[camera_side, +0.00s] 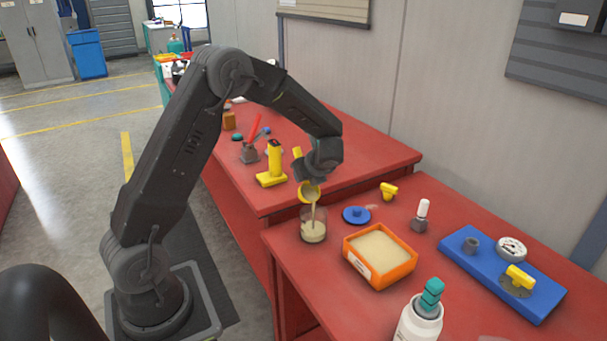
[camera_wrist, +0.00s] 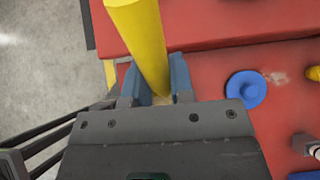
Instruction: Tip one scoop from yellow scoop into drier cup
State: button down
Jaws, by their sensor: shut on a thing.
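My gripper (camera_side: 315,172) is shut on the yellow scoop (camera_side: 307,194) above the near bench. The scoop is tipped, and a thin beige stream runs from it down into the clear drier cup (camera_side: 313,236). The cup stands upright at the bench's left edge with beige material in its bottom. In the wrist view the scoop's yellow handle (camera_wrist: 140,38) rises between the blue-grey fingers of my gripper (camera_wrist: 162,82). The scoop's bowl and the cup are hidden there.
An orange tub (camera_side: 364,272) of beige powder stands right of the cup, with a blue lid (camera_side: 357,215) behind. A white bottle (camera_side: 418,322) is in front, a blue board (camera_side: 500,275) at right. A yellow stand (camera_side: 273,165) is on the far bench.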

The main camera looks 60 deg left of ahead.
jog(key=shift+d+r+y, duration=0.2)
jog(key=shift+d+y, duration=0.35)
jog(key=shift+y, duration=0.35)
jog(key=shift+d+r+y, duration=0.15)
jog(key=shift+d+y, duration=0.35)
jog(key=shift+y, duration=0.4)
dwell(1.0)
jog(key=shift+d+f+y, duration=0.1)
jog(key=shift+d+y, duration=0.55)
jog(key=shift+y, duration=0.35)
jog(key=shift+d+f+y, duration=0.1)
jog(key=shift+d+y, duration=0.5)
jog(key=shift+y, duration=0.4)
dwell(0.9)
jog(key=shift+a+r+h, duration=0.2)
jog(key=shift+a+h, duration=0.4)
jog(key=shift+h, duration=0.3)
jog(key=shift+d+f, duration=0.1)
jog(key=shift+a+h, duration=0.55)
jog(key=shift+h, duration=0.15)
jog(key=shift+a+h, duration=0.35)
jog(key=shift+h, duration=0.25)
jog(key=shift+d, duration=0.15)
